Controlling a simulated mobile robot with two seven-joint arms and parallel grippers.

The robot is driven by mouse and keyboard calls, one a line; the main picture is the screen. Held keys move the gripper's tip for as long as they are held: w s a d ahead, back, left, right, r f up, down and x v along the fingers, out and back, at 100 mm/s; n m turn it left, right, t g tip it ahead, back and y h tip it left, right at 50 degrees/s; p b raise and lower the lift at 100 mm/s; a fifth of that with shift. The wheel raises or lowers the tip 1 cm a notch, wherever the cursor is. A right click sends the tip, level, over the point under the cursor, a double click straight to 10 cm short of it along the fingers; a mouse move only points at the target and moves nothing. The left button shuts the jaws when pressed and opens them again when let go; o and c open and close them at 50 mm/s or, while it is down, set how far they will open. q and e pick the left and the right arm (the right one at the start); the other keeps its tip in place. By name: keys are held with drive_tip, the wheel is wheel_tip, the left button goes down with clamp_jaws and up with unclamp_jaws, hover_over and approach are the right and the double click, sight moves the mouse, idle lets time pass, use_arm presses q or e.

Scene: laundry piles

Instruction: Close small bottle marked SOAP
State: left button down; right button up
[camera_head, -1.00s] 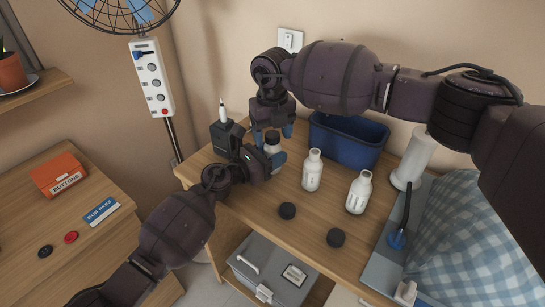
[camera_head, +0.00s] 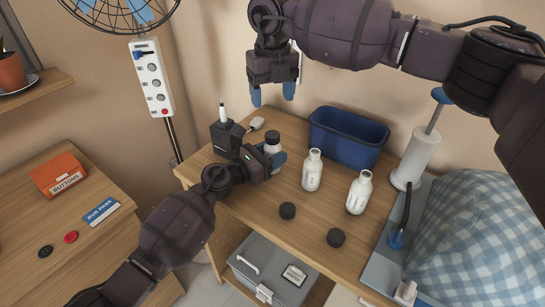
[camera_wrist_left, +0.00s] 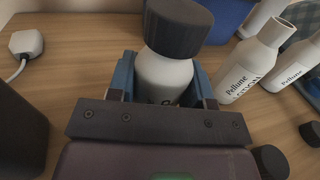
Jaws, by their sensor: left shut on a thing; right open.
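A small white bottle (camera_head: 271,149) with a black cap (camera_head: 272,136) on its top stands at the left part of the wooden table. My left gripper (camera_wrist_left: 163,88) is shut around its body; the left wrist view shows the white bottle (camera_wrist_left: 164,72) upright between the blue fingers, with the black cap (camera_wrist_left: 178,25) over its neck. Its label is mostly hidden, so I cannot read it. My right gripper (camera_head: 272,95) is open and empty, raised above the capped bottle and apart from it.
Two open white bottles (camera_head: 312,171) (camera_head: 359,192) stand to the right, with two loose black caps (camera_head: 287,211) (camera_head: 336,238) in front. A blue bin (camera_head: 347,138), a paper roll (camera_head: 415,158) and a dark box (camera_head: 226,136) stand around them.

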drive_tip(key=shift+r, duration=0.75)
use_arm(q)
drive_tip(key=shift+c, duration=2.3)
unclamp_jaws()
drive_tip(key=shift+a, duration=0.1)
drive_tip(key=p+v, duration=0.1)
drive_tip(key=v, duration=0.9)
drive_tip(key=shift+s+a, duration=0.25)
use_arm(e)
wheel_tip(320, 180, up, 3)
drive_tip(key=shift+s+f, duration=0.15)
drive_tip(key=shift+f, duration=0.05)
